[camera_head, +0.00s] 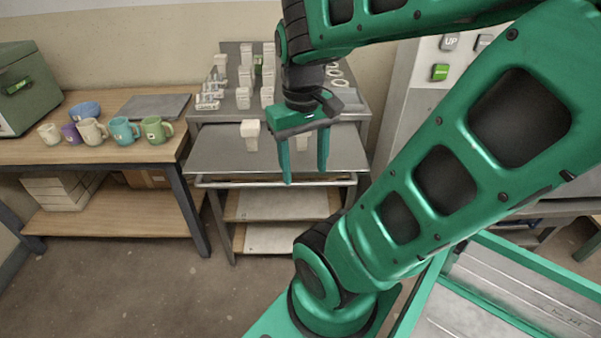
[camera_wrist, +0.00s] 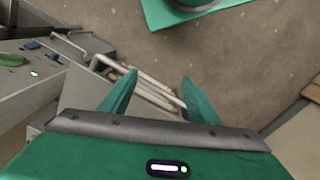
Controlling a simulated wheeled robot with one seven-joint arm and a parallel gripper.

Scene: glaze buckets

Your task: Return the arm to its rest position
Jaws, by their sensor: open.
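My green gripper (camera_head: 304,158) hangs with its fingers pointing down above the front of the grey metal cart (camera_head: 210,160) in the head view. Its two fingers are apart, with nothing between them. In the wrist view my gripper (camera_wrist: 157,90) also shows both fingers spread and empty, with the cart's rail and the floor beyond. My arm is raised and bent, reaching from the lower middle up past the right and back over to the cart.
A white block (camera_head: 250,134) stands on the cart's front, and another (camera_head: 302,142) shows behind my fingers. Several white pieces stand on the raised back shelf. Several mugs (camera_head: 124,131), a blue bowl (camera_head: 85,111) and a green box (camera_head: 27,88) occupy the left wooden table. The floor (camera_head: 120,285) in front is clear.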

